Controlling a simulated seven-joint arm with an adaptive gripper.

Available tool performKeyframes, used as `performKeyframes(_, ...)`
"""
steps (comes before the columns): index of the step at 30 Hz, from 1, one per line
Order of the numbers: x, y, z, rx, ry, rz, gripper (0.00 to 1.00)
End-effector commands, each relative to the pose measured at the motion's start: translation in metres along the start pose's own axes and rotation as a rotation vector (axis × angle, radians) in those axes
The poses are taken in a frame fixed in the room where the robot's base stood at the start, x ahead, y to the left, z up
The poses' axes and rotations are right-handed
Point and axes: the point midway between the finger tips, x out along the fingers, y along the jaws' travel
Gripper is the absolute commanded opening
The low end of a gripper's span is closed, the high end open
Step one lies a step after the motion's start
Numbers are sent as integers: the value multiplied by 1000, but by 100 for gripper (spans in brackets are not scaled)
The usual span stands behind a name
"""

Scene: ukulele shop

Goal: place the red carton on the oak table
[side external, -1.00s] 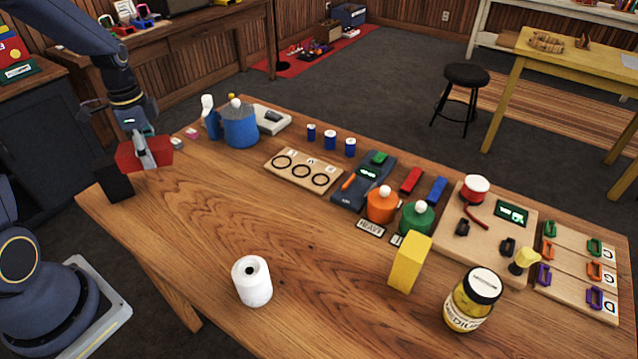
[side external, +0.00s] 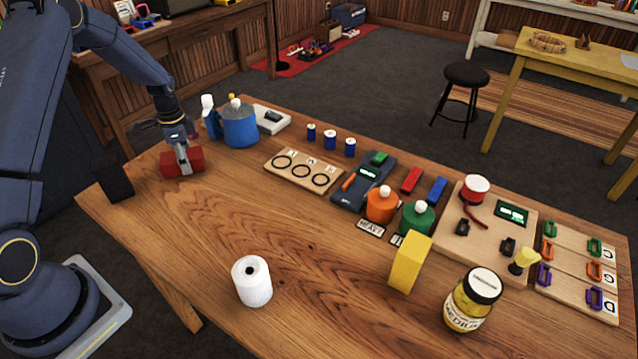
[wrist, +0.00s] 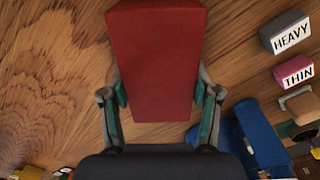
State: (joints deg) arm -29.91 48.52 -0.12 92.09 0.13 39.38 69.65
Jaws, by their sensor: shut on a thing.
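The red carton (side external: 183,163) is at the left end of the oak table (side external: 225,225) in the side view. My gripper (side external: 182,152) is shut on it from above. In the wrist view the red carton (wrist: 156,62) sits between the two fingers of my gripper (wrist: 160,98), with wood grain behind it. The carton is over the table top, low and roughly level. I cannot tell whether its underside touches the wood.
A black block (side external: 115,181) is at the table's left edge. A white roll (side external: 252,281) stands in front. The wood between carton and roll is clear.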

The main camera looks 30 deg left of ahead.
Motion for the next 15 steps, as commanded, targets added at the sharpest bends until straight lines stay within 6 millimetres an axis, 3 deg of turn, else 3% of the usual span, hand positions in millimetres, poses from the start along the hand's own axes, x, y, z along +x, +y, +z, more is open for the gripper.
performKeyframes(9, 4, 0, 0, 1, 0, 0, 18)
performKeyframes(10, 4, 0, 0, 1, 0, 0, 63)
performKeyframes(15, 4, 0, 0, 1, 0, 0, 80)
